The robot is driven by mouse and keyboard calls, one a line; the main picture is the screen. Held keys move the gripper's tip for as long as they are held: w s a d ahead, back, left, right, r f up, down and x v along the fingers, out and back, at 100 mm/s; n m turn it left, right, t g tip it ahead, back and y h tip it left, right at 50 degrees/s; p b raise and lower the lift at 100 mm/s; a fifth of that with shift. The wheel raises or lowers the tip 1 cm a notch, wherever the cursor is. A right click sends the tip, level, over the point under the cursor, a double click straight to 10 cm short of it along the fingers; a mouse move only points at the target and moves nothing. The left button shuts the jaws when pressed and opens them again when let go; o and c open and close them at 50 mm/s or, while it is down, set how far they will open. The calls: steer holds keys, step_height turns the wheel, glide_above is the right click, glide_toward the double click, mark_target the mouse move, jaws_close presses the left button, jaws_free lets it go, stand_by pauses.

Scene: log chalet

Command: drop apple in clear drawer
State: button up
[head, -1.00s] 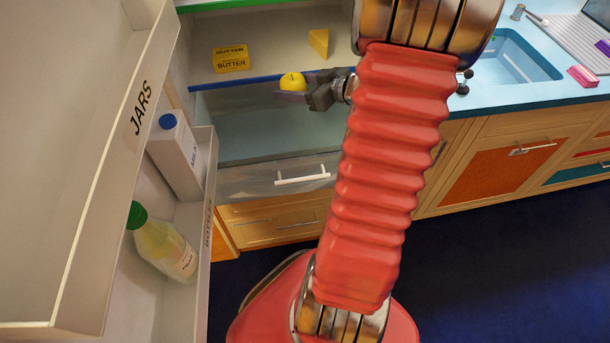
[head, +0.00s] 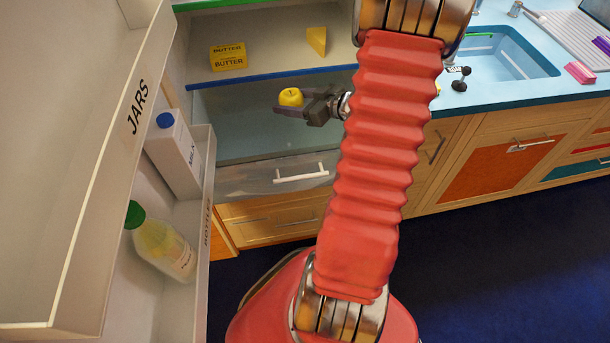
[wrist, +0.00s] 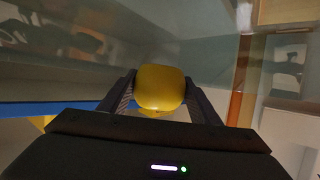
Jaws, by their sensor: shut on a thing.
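My gripper (head: 291,104) is shut on a yellow apple (head: 291,97). In the wrist view the apple (wrist: 161,87) sits between the two dark fingers (wrist: 160,100). In the head view the apple appears over the clear drawer (head: 249,177), below the blue shelf edge. The drawer is pulled out, with a white handle on its front, and no object shows in the visible part of it. How high the apple is above the drawer floor is hard to tell.
The open fridge door on the left holds a milk carton (head: 175,153) and a green-capped bottle (head: 161,245). A blue counter with a sink (head: 497,55) is at the right.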

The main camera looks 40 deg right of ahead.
steer(key=o, duration=1.2)
steer(key=shift+s, duration=0.15)
steer(key=v, duration=1.3)
steer(key=shift+s+d, duration=0.1)
steer(key=shift+s, duration=0.15)
